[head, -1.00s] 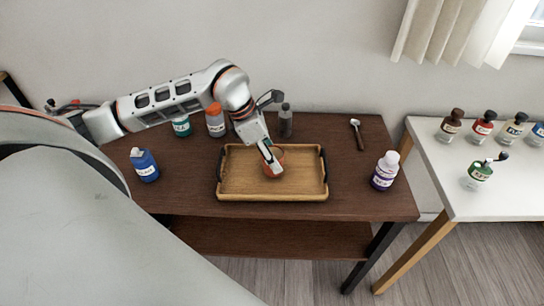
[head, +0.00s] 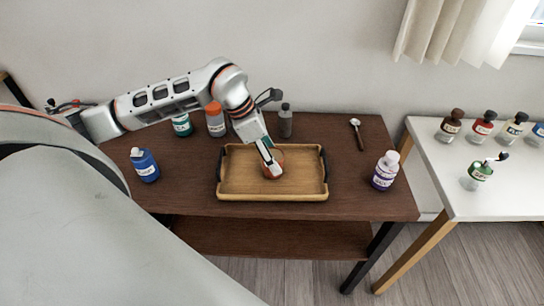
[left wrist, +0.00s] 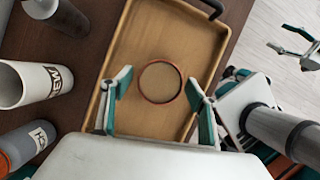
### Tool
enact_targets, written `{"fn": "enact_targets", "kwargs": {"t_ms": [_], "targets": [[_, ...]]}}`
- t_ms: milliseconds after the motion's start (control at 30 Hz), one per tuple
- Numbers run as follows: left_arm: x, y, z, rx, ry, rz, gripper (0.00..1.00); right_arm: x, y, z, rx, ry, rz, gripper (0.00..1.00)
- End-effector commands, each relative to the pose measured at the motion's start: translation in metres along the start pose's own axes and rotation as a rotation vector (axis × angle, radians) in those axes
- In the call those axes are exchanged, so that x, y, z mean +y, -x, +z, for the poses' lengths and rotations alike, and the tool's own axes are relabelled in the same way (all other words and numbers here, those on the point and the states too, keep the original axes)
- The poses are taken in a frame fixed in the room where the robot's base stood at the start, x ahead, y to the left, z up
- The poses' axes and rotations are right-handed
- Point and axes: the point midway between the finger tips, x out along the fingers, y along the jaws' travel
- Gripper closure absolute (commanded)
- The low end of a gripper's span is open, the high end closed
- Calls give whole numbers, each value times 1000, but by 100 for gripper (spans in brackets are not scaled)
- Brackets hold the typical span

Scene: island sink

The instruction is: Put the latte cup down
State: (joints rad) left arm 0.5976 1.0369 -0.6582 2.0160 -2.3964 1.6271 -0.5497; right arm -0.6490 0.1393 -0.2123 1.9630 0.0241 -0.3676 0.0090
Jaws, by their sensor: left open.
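The latte cup (head: 280,160) is a small reddish-brown cup standing on the wooden tray (head: 235,184), near its middle. In the left wrist view the cup (left wrist: 160,82) appears from above as a round brown rim with tan inside. My left gripper (head: 269,164) reaches down over it and partly hides it in the head view. In the left wrist view the left gripper (left wrist: 158,81) is open, one teal finger on each side of the cup, with gaps between fingers and rim.
On the brown table stand a blue bottle (head: 145,166), a purple-labelled bottle (head: 385,171), a grey bottle (head: 285,122), an orange-capped bottle (head: 215,121) and a green bottle (head: 182,125). A spoon (head: 358,135) lies back right. A white table (head: 430,155) holds several bottles.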

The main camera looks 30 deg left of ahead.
Motion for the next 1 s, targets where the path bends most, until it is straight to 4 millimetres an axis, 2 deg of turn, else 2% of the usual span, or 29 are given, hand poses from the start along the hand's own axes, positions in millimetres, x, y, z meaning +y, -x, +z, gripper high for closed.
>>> {"fn": "enact_targets", "kwargs": {"t_ms": [300, 500, 700, 1000], "targets": [[2, 65, 0, 0, 0, 6, 40, 0, 0, 1, -1, 0, 0, 42], [1, 97, 0, 1, 0, 4, 40, 0, 0, 1, -1, 0, 0, 42], [0, 110, 0, 1, -1, 1, 40, 0, 0, 1, -1, 0, 0, 42], [0, 112, 0, 1, 0, 0, 40, 0, 0, 1, -1, 0, -1, 42]]}}
